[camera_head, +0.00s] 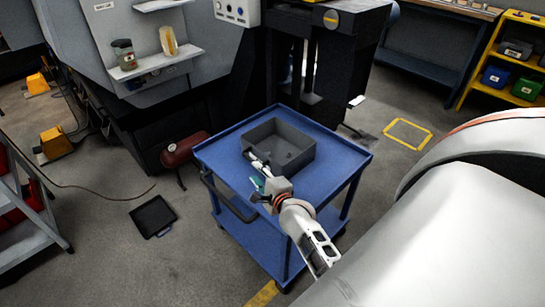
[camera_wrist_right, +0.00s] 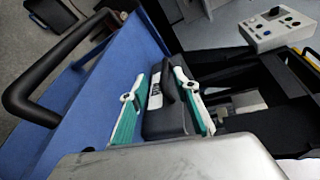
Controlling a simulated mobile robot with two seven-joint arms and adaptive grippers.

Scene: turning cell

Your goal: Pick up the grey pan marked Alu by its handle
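The grey pan (camera_head: 298,134) is an open-topped box on the blue cart's top. In the right wrist view, the pan (camera_wrist_right: 163,124) shows its near wall, a white label with dark marks too small to read surely, and a dark handle (camera_wrist_right: 166,84). My right gripper (camera_head: 258,172) is at the pan's near left side. In the wrist view, its two green-padded fingers (camera_wrist_right: 160,101) are spread apart, with the handle and label between them. Contact with the handle cannot be told. My left gripper is not in view.
The blue cart (camera_head: 225,160) has a black push handle (camera_head: 228,199) on its near left side. A black tray (camera_head: 152,216) and a red tank (camera_head: 184,150) are on the floor to the left. A machine with a control panel (camera_head: 237,11) stands behind.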

